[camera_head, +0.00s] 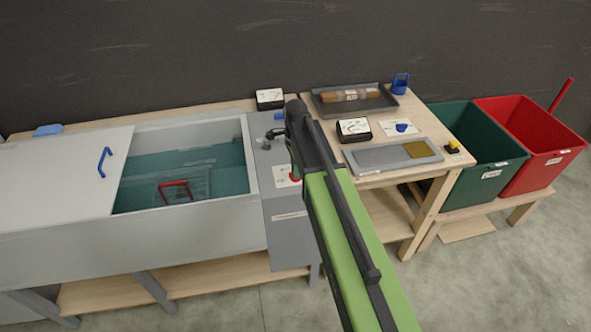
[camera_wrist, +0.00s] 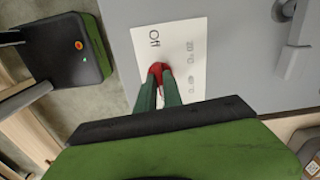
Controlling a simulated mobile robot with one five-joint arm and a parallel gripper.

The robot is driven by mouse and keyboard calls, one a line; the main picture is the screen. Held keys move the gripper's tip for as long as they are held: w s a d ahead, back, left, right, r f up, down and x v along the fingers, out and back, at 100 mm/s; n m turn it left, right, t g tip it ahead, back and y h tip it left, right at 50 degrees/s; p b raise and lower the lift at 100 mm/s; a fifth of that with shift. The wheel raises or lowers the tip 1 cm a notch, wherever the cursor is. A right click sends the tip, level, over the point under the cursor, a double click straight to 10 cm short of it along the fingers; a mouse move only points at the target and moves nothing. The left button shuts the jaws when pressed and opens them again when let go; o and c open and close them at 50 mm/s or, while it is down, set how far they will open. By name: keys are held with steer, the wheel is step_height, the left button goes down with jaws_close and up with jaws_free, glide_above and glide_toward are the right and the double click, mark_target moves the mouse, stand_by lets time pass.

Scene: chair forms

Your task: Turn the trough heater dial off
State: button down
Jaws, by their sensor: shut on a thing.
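The red heater dial (camera_wrist: 156,70) sits on a white label plate (camera_wrist: 178,40) marked "Off" and other settings, seen in the wrist view. My gripper (camera_wrist: 158,82) has its two green fingers closed on the dial. The fingers hide part of the dial, and where its pointer stands cannot be told. In the head view, the red dial (camera_head: 295,175) shows beside my gripper (camera_head: 292,165) on the grey panel (camera_head: 285,215) at the trough's right end. The trough (camera_head: 190,212) holds water and a basket with a red handle (camera_head: 175,190).
A sliding lid with a blue handle (camera_head: 104,162) covers the trough's left part. The wooden table (camera_head: 440,130) at right bears a dark tray (camera_head: 372,104), a grey board (camera_head: 370,158), small boxes and a blue cup (camera_head: 400,83). Green (camera_head: 480,165) and red (camera_head: 540,145) bins stand beyond.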

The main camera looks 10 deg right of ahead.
steer(key=n, duration=0.8)
steer(key=shift+n, duration=0.3)
steer(key=n, duration=0.4)
steer(key=shift+n, duration=0.3)
steer(key=n, duration=1.3)
steer(key=shift+n, duration=0.3)
steer(key=n, duration=0.4)
steer(key=shift+n, duration=2)
